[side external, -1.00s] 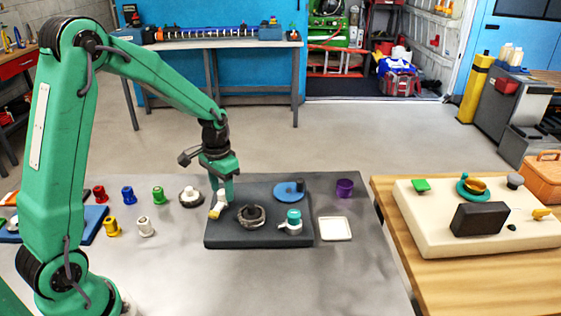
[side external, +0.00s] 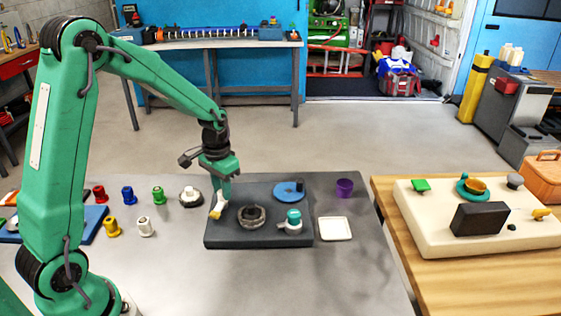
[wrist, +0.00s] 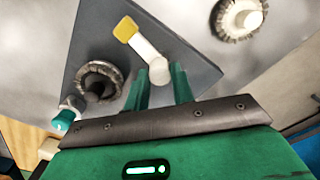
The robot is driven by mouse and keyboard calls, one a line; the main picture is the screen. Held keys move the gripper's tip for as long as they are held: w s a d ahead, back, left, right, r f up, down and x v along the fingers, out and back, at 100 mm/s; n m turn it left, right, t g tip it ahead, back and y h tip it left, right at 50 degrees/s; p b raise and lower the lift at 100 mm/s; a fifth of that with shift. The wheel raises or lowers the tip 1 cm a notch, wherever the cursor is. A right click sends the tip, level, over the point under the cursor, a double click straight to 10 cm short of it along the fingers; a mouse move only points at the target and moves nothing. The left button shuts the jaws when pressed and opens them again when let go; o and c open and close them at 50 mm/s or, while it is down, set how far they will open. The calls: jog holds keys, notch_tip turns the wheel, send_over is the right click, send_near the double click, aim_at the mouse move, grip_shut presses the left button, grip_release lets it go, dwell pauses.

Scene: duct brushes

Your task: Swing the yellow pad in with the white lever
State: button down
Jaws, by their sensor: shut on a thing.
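The white lever (wrist: 146,50) sits on the dark grey board (wrist: 190,58), with the yellow pad (wrist: 125,28) at its far end. In the side view the yellow pad (side external: 215,214) is at the board's left part, below my gripper (side external: 222,197). My gripper (wrist: 160,75) is shut on the lever's round white end, between its two green fingers. A grey bristled ring (wrist: 100,80) around a dark hub stands beside the lever, apart from the pad. It also shows in the side view (side external: 251,216).
A white bristled wheel (side external: 191,197) and several coloured spools lie left of the board. A purple cup (side external: 344,188) and a white tray (side external: 335,229) stand to its right.

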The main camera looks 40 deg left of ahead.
jog(key=n, duration=0.6)
jog(key=shift+n, duration=0.4)
jog(key=n, duration=0.5)
jog(key=shift+n, duration=0.4)
jog(key=c, duration=1.2)
grip_release()
jog(key=shift+r, duration=3.95)
